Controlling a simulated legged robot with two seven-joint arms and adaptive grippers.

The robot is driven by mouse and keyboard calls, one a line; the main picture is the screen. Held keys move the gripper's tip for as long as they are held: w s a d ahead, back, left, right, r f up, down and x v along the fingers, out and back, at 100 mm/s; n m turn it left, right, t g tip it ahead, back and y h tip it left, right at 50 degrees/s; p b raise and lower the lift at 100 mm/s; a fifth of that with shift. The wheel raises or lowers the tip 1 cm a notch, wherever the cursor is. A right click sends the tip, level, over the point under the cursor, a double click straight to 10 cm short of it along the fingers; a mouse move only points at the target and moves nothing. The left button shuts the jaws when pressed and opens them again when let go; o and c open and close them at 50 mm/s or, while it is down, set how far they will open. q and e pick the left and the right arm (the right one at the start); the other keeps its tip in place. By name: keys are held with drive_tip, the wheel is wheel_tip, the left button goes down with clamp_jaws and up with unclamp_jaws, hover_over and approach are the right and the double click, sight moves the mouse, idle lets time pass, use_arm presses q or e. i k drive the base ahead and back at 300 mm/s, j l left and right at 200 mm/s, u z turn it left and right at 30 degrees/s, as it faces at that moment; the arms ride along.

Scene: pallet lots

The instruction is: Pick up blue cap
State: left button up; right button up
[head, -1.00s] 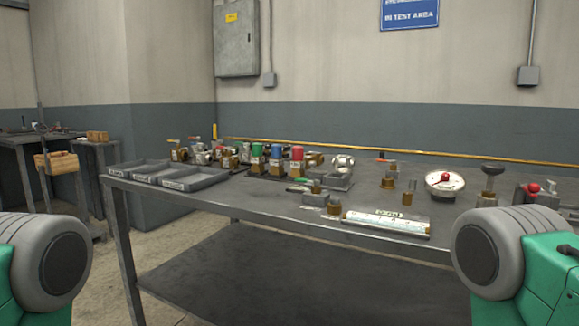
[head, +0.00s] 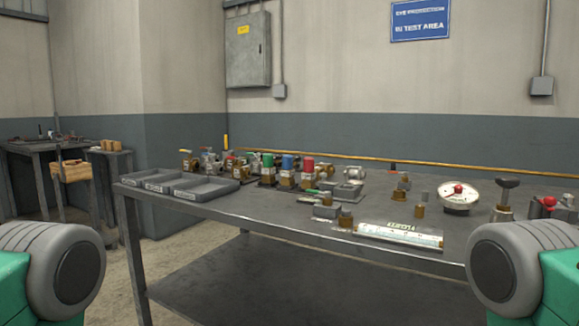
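The blue cap (head: 288,162) sits upright on a brass fitting near the back middle of the grey metal table. A green cap (head: 267,160) stands just left of it and a red cap (head: 308,164) just right of it, each on a similar fitting. Only rounded grey and green parts of my arms show at the lower left and lower right edges. Neither of my grippers is in view.
Grey trays (head: 205,197) lie at the table's left end. Several brass fittings and valves crowd around the caps. A labelled clear case (head: 400,234) lies at the front edge, with a round gauge (head: 460,197) behind it. Floor in front is clear.

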sight(287, 160)
drive_tip(key=i+j+z, duration=0.25)
drive_tip(key=j, duration=0.4)
drive_tip(key=i+j+z, duration=0.1)
drive_tip(key=i+j, duration=0.15)
drive_tip(key=i+j+z, duration=0.1)
drive_tip(key=j, duration=0.4)
drive_tip(key=i+j+z, duration=0.1)
drive_tip(key=j, duration=0.25)
